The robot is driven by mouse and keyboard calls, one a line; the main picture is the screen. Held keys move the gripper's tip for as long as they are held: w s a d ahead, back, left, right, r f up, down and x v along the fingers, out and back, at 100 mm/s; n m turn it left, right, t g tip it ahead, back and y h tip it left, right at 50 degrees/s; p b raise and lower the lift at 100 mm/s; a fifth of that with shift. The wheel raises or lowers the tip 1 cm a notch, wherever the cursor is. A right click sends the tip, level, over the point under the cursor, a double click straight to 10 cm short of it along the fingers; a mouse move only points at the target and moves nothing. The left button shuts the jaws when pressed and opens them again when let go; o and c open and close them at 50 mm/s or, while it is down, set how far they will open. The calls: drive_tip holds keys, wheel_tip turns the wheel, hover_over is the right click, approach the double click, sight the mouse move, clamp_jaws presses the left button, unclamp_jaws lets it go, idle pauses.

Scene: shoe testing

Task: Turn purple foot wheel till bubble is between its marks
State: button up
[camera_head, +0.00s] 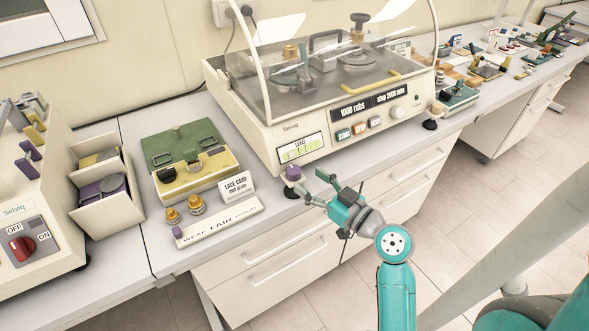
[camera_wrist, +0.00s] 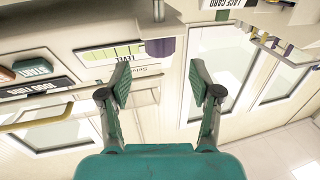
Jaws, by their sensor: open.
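The purple foot wheel (camera_head: 293,173) is at the front left corner of the cream Selviq testing machine (camera_head: 262,130), above a dark foot on the bench. It also shows in the wrist view (camera_wrist: 160,47), which looks upside down. My gripper (camera_head: 315,188) is open and empty, just right of and in front of the wheel. In the wrist view its two fingers (camera_wrist: 160,82) point at the wheel, which lies beyond the tips and between their lines, not touched. The level window (camera_head: 300,148) shows a yellow-green vial with dark marks; the bubble is too small to place. It also shows in the wrist view (camera_wrist: 112,52).
A lace card sign (camera_head: 236,187) and a weak-fair-good strip (camera_head: 218,222) lie left of the wheel, with two brass pieces (camera_head: 185,210) and a green and yellow fixture (camera_head: 190,158). Drawers (camera_head: 275,255) are below the bench edge. Another Selviq machine stands far left.

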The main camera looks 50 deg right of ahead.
sight(299, 173)
drive_tip(key=shift+w+d, duration=0.1)
drive_tip(key=shift+w, duration=3)
drive_tip(key=c, duration=1.2)
